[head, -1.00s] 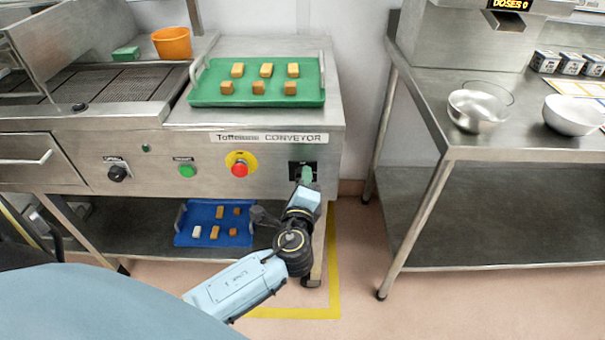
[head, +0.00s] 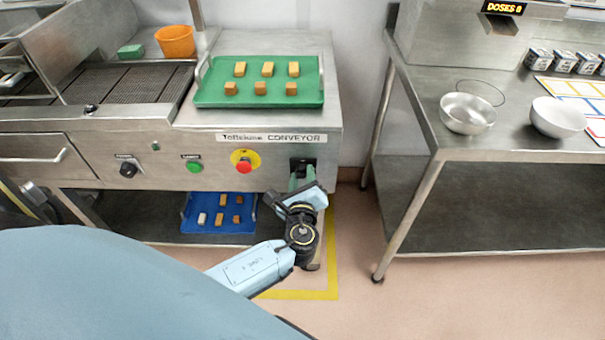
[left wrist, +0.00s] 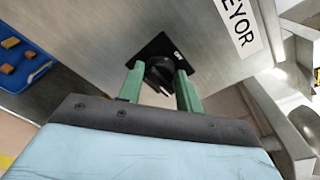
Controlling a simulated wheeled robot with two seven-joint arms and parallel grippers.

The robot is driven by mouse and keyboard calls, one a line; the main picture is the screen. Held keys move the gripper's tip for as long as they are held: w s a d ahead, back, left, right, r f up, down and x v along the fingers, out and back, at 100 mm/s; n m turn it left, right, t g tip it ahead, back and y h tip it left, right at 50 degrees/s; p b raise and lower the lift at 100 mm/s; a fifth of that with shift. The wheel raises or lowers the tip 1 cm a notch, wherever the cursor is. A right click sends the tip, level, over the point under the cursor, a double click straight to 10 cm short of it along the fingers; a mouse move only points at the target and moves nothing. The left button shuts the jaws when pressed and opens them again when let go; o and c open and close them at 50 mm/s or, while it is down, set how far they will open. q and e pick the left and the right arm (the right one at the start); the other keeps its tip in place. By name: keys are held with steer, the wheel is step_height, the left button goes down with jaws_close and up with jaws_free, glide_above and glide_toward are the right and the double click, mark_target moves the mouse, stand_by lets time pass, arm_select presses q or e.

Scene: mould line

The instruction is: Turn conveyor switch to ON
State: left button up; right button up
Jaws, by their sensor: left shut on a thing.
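The conveyor switch is a black knob (left wrist: 158,72) on a black square plate (head: 303,162) at the right end of the conveyor's steel front panel. My left gripper (head: 300,177) reaches it from the front and below. In the left wrist view its two green fingers (left wrist: 160,85) stand on either side of the knob, shut on it. My right gripper is not in view.
A red stop button (head: 244,164), a green button (head: 194,166) and another black knob (head: 128,169) sit left along the panel. A green tray (head: 215,98) with toffee-coloured blocks lies above, a blue tray (head: 206,227) below. A steel table (head: 480,139) stands right.

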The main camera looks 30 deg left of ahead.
arm_select(q)
steer(key=shift+s+d+f+m, duration=0.1)
steer(key=shift+f+m, duration=0.2)
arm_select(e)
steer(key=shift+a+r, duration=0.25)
arm_select(q)
steer(key=o, duration=0.7)
steer(key=shift+o, duration=1.2)
steer(key=shift+r, duration=0.1)
steer(key=p+v, duration=0.1)
steer(key=v, duration=1.2)
steer(key=shift+d+p, duration=0.2)
steer(key=shift+p, duration=0.15)
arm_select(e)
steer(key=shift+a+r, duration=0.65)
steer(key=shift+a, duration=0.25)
